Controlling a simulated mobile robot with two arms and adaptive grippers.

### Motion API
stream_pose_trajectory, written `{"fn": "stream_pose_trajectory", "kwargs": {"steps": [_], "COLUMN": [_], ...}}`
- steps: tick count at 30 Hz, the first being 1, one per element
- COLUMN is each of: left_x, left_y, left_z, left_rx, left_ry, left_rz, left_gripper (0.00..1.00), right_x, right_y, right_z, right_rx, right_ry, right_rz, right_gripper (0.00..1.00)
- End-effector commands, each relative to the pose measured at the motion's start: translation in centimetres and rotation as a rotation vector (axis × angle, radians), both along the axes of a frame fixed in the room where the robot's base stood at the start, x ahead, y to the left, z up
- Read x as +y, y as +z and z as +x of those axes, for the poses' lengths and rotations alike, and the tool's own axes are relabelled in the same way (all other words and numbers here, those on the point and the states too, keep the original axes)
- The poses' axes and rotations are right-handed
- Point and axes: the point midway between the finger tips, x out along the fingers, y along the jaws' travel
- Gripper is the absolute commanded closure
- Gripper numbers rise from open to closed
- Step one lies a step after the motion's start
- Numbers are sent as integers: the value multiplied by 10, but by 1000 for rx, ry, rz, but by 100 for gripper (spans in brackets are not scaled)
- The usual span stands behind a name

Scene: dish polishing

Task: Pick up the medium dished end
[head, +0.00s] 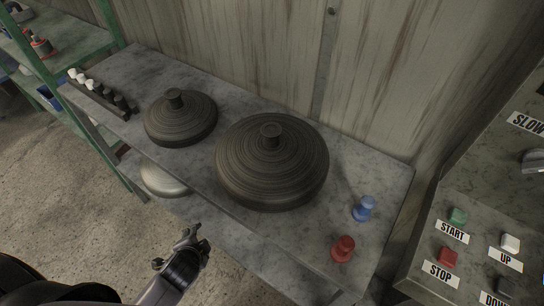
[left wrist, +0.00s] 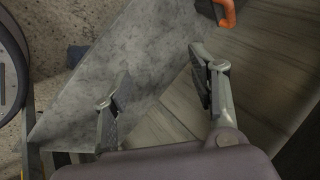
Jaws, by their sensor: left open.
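Two dark, ridged dished ends with knobs sit on the grey bench top (head: 316,226) in the head view. The large one (head: 272,180) is in the middle; the medium one (head: 178,128) is to its left. A pale, shiny dished end (head: 162,181) is on the lower shelf, partly hidden by the bench top. My left gripper (head: 176,248) is open and empty in front of the bench, apart from all of them. In the left wrist view its two fingers (left wrist: 157,88) are spread with nothing between them. My right gripper is not in view.
A blue knob (head: 364,208) and a red knob (head: 343,249) stand at the bench's right end. A dark rack with black and white pieces (head: 97,97) lies at its left end. A control panel (head: 470,215) is at right, a green shelf frame (head: 75,110) at left. A wall stands behind.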

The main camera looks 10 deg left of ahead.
Motion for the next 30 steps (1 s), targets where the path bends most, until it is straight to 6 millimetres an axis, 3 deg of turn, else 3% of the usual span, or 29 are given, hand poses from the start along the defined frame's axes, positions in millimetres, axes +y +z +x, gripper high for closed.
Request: {"fn": "stream_pose_trajectory", "kwargs": {"steps": [3, 11, 17, 20, 24, 30], "left_x": [2, 6, 4, -15, -58, -105], "left_y": [53, 148, 212, 244, 278, 292], "left_z": [12, 15, 47, 56, 55, 37], "left_rx": [-71, -182, -359, -450, -571, -683], "left_ry": [-41, -82, -488, -727, -1053, -1327], "left_rz": [68, 175, 660, 960, 1406, 1835], "left_gripper": [46, 46, 46, 46, 46, 46], "right_x": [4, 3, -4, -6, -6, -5], "right_y": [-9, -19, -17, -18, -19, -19], "right_z": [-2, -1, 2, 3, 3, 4], "right_rx": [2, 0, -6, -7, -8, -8], "right_ry": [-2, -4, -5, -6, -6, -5], "right_rz": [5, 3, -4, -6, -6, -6], "right_gripper": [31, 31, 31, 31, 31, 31]}}
